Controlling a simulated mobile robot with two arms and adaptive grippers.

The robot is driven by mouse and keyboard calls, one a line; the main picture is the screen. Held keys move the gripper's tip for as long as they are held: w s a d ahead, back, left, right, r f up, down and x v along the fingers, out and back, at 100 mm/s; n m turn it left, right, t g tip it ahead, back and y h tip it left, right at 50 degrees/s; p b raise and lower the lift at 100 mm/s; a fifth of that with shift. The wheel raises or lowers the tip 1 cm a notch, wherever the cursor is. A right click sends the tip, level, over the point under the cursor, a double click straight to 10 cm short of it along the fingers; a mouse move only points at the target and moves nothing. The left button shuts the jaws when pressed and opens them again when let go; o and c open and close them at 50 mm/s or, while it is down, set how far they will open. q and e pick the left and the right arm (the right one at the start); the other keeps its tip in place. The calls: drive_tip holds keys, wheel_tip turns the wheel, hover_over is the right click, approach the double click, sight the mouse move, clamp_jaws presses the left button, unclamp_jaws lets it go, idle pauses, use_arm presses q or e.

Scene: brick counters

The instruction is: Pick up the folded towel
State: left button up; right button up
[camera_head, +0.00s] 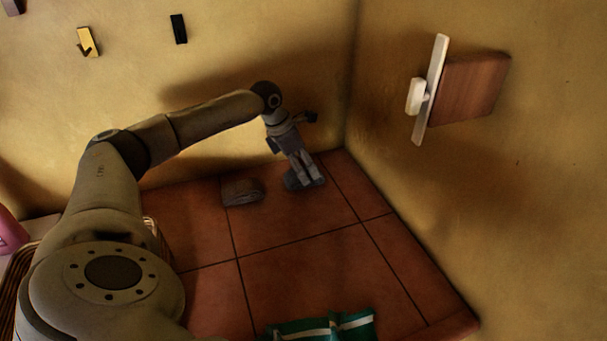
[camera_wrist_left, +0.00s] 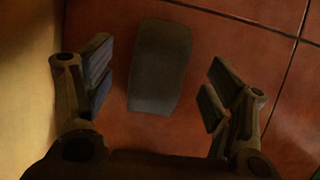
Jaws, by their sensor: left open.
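A green cloth with white stripes (camera_head: 325,327), which looks like a folded towel, lies at the front edge of the tiled counter and is partly cut off by the frame. My left gripper (camera_head: 304,181) points down at the counter's back right corner, far from the striped cloth. In the left wrist view the left gripper (camera_wrist_left: 155,90) is open. A dark grey, rounded block (camera_wrist_left: 158,65) lies on the tiles between its spread fingers, with gaps on both sides. What this block is, I cannot tell. My right gripper is out of view.
A grey-brown lump (camera_head: 242,193) lies on the counter left of the gripper. The yellow walls (camera_head: 318,60) stand close behind and at right. A wooden board with a white bar (camera_head: 470,85) is on the right wall. The counter's middle (camera_head: 310,265) is clear.

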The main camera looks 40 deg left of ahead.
use_arm(q)
drive_tip(key=shift+x, duration=1.05)
drive_tip(key=shift+w+f, duration=0.1)
drive_tip(key=shift+f, duration=0.1)
drive_tip(key=c, duration=0.9)
drive_tip(key=shift+c, duration=0.2)
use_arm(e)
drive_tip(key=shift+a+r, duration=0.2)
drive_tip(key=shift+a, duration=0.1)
use_arm(q)
drive_tip(key=shift+r, duration=0.1)
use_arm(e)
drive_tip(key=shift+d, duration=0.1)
